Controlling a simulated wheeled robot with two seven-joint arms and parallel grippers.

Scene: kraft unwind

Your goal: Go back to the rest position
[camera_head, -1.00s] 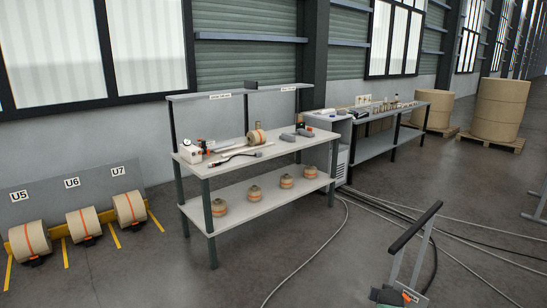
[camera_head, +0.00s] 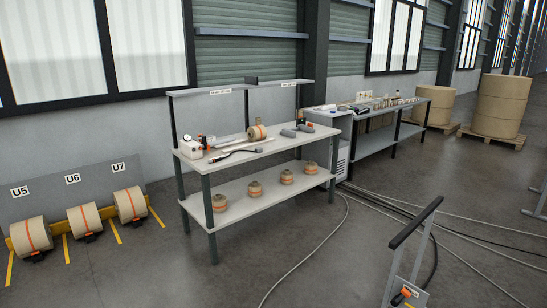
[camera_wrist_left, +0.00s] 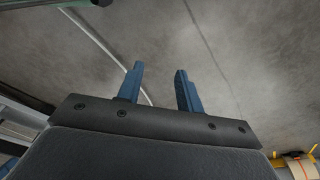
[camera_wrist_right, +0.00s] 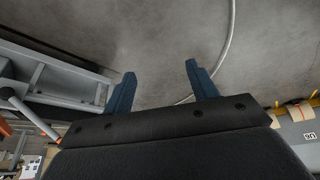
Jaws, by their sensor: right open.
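My left gripper (camera_wrist_left: 158,85) shows in the left wrist view with its two blue fingers apart and nothing between them, over bare grey floor. My right gripper (camera_wrist_right: 160,85) shows in the right wrist view, also with its fingers apart and empty, with floor and a pale cable behind it. Neither gripper is in the head view.
A grey workbench (camera_head: 265,190) holds tools and rolls on two shelves. Kraft rolls (camera_head: 84,220) sit on the left by a panel marked U5 to U7. A handle frame (camera_head: 415,225) stands at the lower right.

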